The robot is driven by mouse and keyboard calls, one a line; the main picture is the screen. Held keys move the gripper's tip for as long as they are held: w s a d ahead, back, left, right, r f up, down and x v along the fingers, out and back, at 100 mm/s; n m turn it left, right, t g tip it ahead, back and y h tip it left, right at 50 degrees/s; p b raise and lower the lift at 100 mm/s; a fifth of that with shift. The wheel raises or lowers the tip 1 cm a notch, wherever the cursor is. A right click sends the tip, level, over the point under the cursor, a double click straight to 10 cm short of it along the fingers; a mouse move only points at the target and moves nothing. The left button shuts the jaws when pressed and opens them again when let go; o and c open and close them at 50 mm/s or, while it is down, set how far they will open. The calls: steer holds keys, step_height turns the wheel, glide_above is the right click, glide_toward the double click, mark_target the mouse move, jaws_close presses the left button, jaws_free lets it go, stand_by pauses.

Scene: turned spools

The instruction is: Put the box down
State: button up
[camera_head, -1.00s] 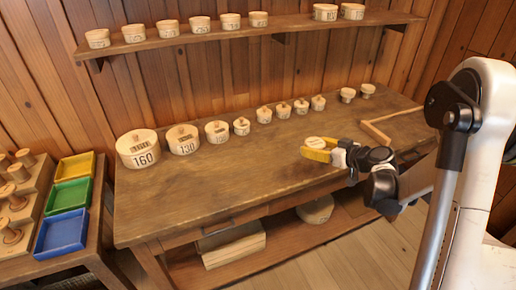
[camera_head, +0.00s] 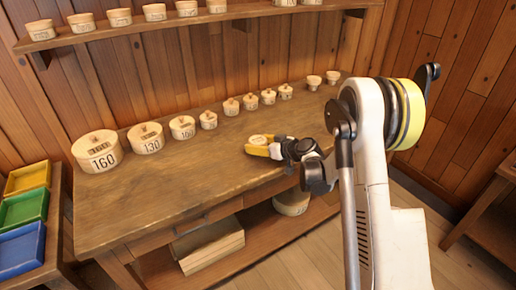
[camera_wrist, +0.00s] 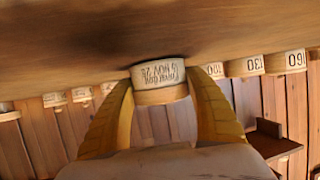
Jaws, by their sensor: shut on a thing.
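The box is a small round pale wooden one with a printed label (camera_wrist: 158,73); in the head view its pale top (camera_head: 262,139) shows between the yellow fingers. The wrist picture looks upside down, with the bench top above. The box is close to the bench top; I cannot tell whether it touches.
Round lidded boxes, from the big 160 box (camera_head: 97,151) and the 130 box (camera_head: 146,137) to small ones (camera_head: 285,91), line the bench's back. A wall shelf (camera_head: 150,29) holds more. Coloured trays (camera_head: 22,210) stand at left. The bench around my gripper looks clear.

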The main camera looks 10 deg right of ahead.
steer(key=shift+f, duration=0.2)
steer(key=o, duration=1.1)
